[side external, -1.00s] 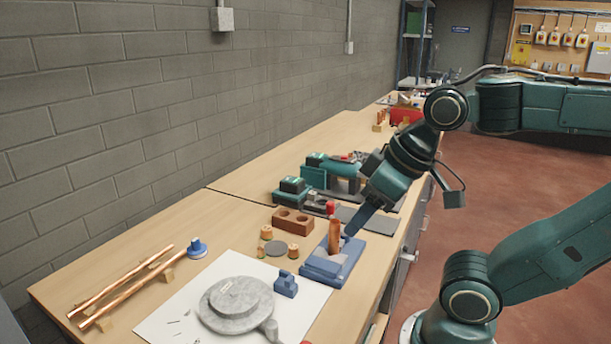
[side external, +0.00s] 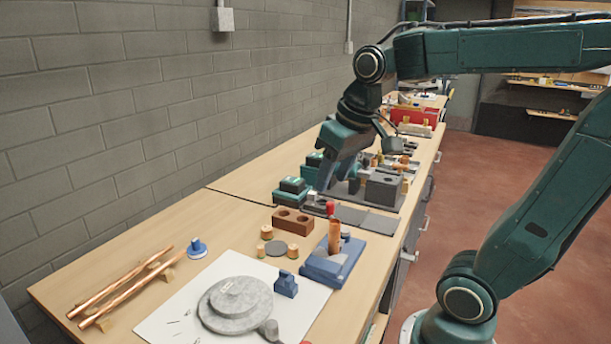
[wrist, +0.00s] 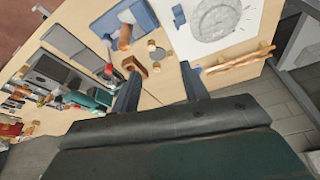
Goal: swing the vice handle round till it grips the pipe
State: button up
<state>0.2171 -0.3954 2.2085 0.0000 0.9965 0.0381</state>
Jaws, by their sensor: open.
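The blue vice (side external: 322,270) stands on the wooden bench near its front edge. A short copper pipe (side external: 335,236) stands upright in it. In the wrist view, the vice (wrist: 146,18) and pipe (wrist: 125,38) show near the top. A small grey part (side external: 346,231) shows beside the pipe; I cannot tell whether it belongs to the handle. My gripper (side external: 326,188) is open and empty, beyond the vice among the teal tools and apart from it. In the wrist view, its two fingers (wrist: 158,70) are spread with bench between them.
A brown block with two holes (side external: 293,221), copper fittings (side external: 293,250) and a red-topped item (side external: 331,209) are near the vice. A white sheet with a round grey plate (side external: 236,304) lies nearer the camera. Copper pipes (side external: 125,285) lie at left. Teal tools (side external: 291,188) stand behind.

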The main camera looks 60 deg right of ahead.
jog(key=w+d+f+m+g, duration=0.1)
jog(key=w+d+m+g, duration=0.15)
jog(key=w+d, duration=0.65)
jog(key=m+g, duration=0.1)
jog(key=m, duration=0.3)
send_over(330, 202)
notch_tip(330, 202, down, 6)
jog(key=r, duration=0.1)
jog(key=shift+s+f+n+y, duration=0.1)
jog(key=shift+f+n+y, duration=0.15)
jog(key=shift+y, duration=0.15)
notch_tip(330, 202, down, 14)
jog(key=shift+a+r, duration=0.1)
grip_shut()
